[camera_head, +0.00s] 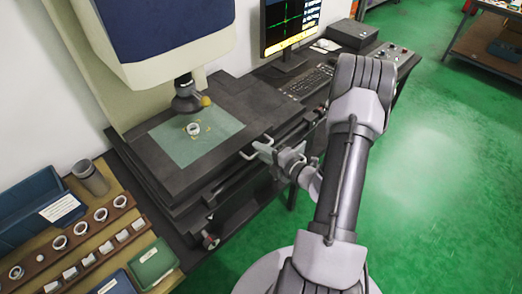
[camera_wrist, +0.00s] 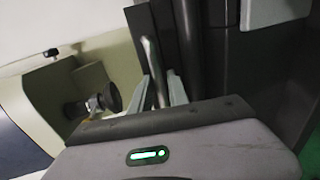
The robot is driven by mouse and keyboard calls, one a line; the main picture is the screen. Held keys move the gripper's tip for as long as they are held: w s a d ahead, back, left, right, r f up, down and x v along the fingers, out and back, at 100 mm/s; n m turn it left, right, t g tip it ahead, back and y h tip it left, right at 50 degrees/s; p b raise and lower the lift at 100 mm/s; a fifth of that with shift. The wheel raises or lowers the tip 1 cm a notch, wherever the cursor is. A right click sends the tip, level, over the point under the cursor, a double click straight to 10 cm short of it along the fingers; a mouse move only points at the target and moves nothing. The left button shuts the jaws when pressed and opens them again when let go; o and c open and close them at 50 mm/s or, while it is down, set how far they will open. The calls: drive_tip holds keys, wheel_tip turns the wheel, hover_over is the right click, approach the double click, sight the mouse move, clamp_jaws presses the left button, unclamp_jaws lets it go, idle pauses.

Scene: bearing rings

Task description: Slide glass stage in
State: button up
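The glass stage (camera_head: 202,140) is a pale green pane set in the dark flat table of the measuring machine. A small bearing ring (camera_head: 194,129) lies on it under the lens. My gripper (camera_head: 268,150) is at this handle, beside the table edge. In the wrist view, the two pale fingers of my gripper (camera_wrist: 160,92) stand apart, with a grey bar (camera_wrist: 154,70) between or just beyond them. I cannot tell whether they press on it.
The lens (camera_head: 187,98) hangs above the glass; it also shows in the wrist view (camera_wrist: 108,98). A wooden rack (camera_head: 90,235) with several rings stands at left, near a green bin (camera_head: 152,262). A monitor (camera_head: 290,25) and keyboard (camera_head: 308,83) are behind. Green floor lies open at right.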

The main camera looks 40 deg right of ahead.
drive_tip(key=p+v, duration=0.3)
drive_tip(key=v, duration=1.4)
drive_tip(key=shift+s+p, duration=0.2)
drive_tip(key=shift+p, duration=0.15)
drive_tip(key=shift+a+r, duration=0.1)
